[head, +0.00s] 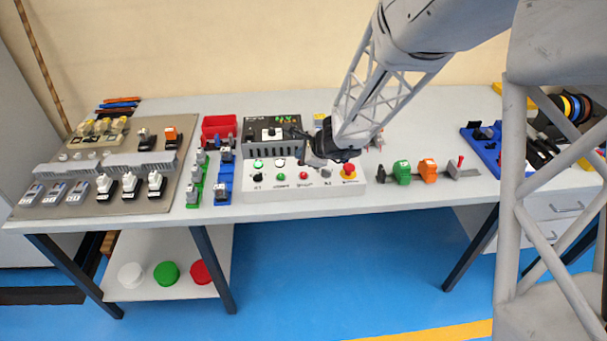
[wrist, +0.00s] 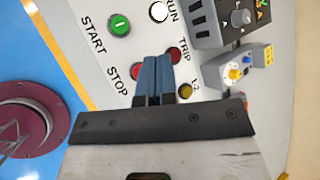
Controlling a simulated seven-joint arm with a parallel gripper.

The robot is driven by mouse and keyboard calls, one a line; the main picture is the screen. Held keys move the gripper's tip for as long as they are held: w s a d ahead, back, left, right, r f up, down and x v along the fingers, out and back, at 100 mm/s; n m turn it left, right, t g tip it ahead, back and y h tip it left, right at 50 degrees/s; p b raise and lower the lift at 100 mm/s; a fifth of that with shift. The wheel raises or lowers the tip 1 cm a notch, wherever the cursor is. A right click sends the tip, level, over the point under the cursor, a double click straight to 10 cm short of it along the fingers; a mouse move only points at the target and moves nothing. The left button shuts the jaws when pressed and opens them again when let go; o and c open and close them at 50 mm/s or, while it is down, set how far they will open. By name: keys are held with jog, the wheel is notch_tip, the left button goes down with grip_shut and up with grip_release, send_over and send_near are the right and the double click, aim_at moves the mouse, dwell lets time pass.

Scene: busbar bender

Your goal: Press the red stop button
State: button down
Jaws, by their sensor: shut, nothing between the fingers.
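The red stop button (head: 303,175) is on the front row of the white control box (head: 262,196), right of the green start button (head: 280,177). In the head view my gripper (head: 306,160) is just above and behind it, fingers pointing down at the box. In the wrist view the blue fingers (wrist: 154,80) are together and empty, over the panel between the STOP label (wrist: 117,80) and the red TRIP lamp (wrist: 174,55). I cannot tell whether the fingers touch anything.
A red mushroom button on yellow (head: 348,170) is at the box's right end. A dark unit with a display (head: 270,133) stands behind the box. Green and orange blocks (head: 415,172) stand to the right. Table space in front of the box is narrow.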

aim_at(303, 175)
jog(key=shift+f, duration=2)
jog(key=shift+f, duration=0.8)
dwell(1.5)
jog(key=shift+r, duration=0.85)
jog(key=shift+r, duration=0.15)
dwell(0.4)
jog(key=shift+r, duration=2.35)
